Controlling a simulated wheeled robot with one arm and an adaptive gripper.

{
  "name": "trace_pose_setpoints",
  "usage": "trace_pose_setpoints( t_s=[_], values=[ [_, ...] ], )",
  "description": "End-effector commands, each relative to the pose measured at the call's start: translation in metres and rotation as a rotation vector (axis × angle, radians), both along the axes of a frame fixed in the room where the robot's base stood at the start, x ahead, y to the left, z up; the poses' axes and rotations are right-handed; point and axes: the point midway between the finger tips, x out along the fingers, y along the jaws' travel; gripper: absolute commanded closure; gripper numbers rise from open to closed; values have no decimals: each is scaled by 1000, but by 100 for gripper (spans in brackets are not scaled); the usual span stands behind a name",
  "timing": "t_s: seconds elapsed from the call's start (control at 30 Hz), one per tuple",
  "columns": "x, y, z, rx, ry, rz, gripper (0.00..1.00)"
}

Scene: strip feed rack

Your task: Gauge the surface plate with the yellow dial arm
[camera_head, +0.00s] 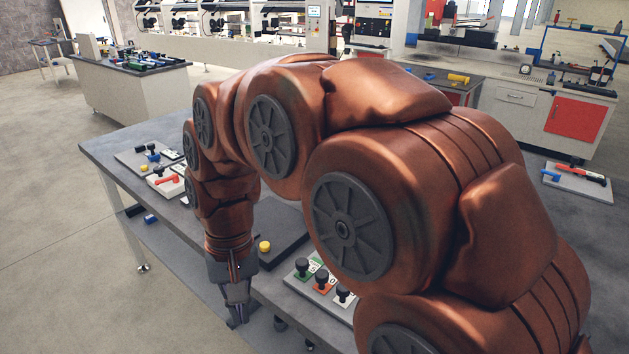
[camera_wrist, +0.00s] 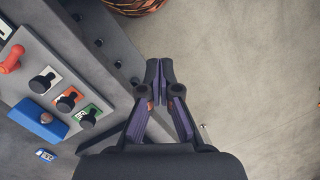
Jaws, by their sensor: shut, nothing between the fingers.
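My gripper (camera_head: 237,316) hangs pointing down just off the front edge of the table. In the wrist view its fingertips (camera_wrist: 160,82) are together with nothing between them. A yellow round knob (camera_head: 264,246) stands on the table just behind my wrist, by a dark flat slab (camera_head: 288,236). I cannot tell whether the knob belongs to the yellow dial arm or the slab is the surface plate; my arm hides part of that area. The wrist view shows no yellow part.
A panel (camera_wrist: 67,75) with black knobs on white, orange and green labels lies left of the fingers. Floor (camera_wrist: 255,85) is clear to the right.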

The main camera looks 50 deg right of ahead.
Motion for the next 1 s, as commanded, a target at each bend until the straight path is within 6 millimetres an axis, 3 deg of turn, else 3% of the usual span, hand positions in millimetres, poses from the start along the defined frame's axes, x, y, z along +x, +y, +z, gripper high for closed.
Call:
trace_pose_setpoints(
  t_s=[0.1,0.27,0.5,0.8,1.0],
  values=[
    [39,-19,20,22,0,-150,100],
    [84,-51,39,56,8,-352,100],
    [140,-117,62,104,20,-659,100],
    [182,-224,74,160,47,-1051,100],
    [188,-305,75,190,66,-1314,100]
  ],
)
